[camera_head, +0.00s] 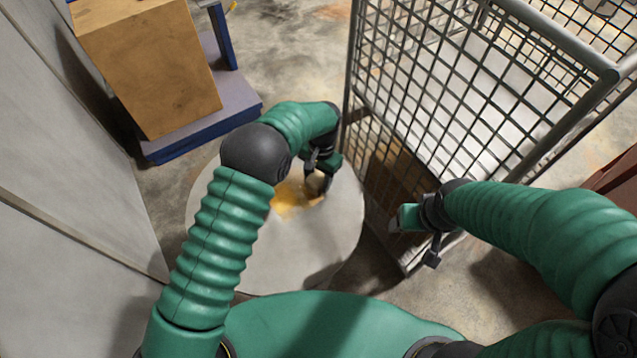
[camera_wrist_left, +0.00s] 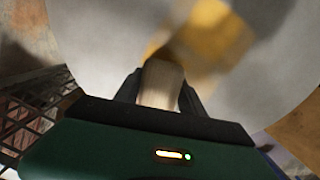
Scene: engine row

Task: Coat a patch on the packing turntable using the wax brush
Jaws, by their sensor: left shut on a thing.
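The packing turntable (camera_head: 290,255) is a round pale grey disc in front of me. A yellow-orange coated patch (camera_head: 289,200) lies on its top, and it also shows in the left wrist view (camera_wrist_left: 217,30). My left gripper (camera_head: 318,184) is over the turntable at the patch's right edge, shut on the wax brush. The brush's light wooden handle (camera_wrist_left: 161,84) sits between the fingers in the left wrist view. Its bristle end is blurred against the patch, so I cannot tell whether it touches. My right gripper (camera_head: 400,218) is right of the turntable, empty as far as I see; its fingers are unclear.
A wire mesh cage trolley (camera_head: 470,90) stands at the right, close to the turntable's edge. A large cardboard box (camera_head: 150,70) sits on a blue platform trolley (camera_head: 205,115) at the upper left. Grey panels (camera_head: 60,200) line the left side. The turntable's near part is clear.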

